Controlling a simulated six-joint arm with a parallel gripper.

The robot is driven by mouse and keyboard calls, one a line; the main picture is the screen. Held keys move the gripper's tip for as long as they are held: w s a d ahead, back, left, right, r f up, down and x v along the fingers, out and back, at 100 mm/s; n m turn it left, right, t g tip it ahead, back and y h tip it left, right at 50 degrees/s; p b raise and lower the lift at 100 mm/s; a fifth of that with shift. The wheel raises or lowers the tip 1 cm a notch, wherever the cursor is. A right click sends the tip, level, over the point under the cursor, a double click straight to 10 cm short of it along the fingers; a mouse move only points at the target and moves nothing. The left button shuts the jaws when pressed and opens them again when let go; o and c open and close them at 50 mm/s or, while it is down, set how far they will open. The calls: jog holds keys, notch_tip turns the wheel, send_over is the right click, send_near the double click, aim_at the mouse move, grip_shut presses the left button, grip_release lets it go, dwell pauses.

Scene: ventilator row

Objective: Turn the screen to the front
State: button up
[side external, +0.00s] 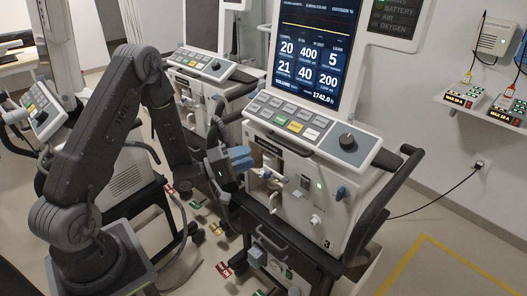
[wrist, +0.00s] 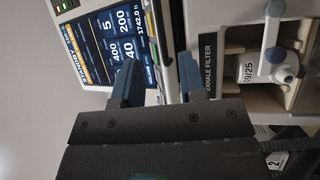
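The screen (side external: 318,45) stands upright above the control panel of the ventilator marked 3 (side external: 310,195). It is lit, with large white numbers on blue tiles, and its face is toward the side camera. In the wrist view, a lit screen (wrist: 112,45) appears sideways at the upper left, partly covered by a finger. My gripper (side external: 240,157) is at the front left of this ventilator, below the screen and control panel. In the wrist view, the blue fingers of my gripper (wrist: 158,62) are apart with nothing visibly held between them. Whether they touch the ventilator is unclear.
The control panel has a dark knob (side external: 347,142) and several buttons. An exhale filter port with a white fitting (wrist: 278,55) is at the right of the wrist view. Another ventilator (side external: 195,70) stands behind my arm. Wall sockets and a cable (side external: 445,200) are at the right.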

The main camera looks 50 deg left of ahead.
jog(key=shift+v, duration=1.25)
notch_tip(320, 180, up, 12)
jog(key=d+m+g+y, duration=0.2)
jog(key=m+g+y, duration=0.45)
jog(key=y, duration=0.25)
jog(key=s+d+r+m+g, duration=0.2)
jog(key=s+d+m+g, duration=0.1)
jog(key=s, duration=0.7)
jog(key=s+d+r+m+g+h, duration=0.1)
jog(key=s+d+r+m+g, duration=0.2)
jog(key=s, duration=0.6)
jog(key=shift+s+d+r, duration=0.3)
jog(key=shift+s+d, duration=0.05)
jog(key=shift+d, duration=0.9)
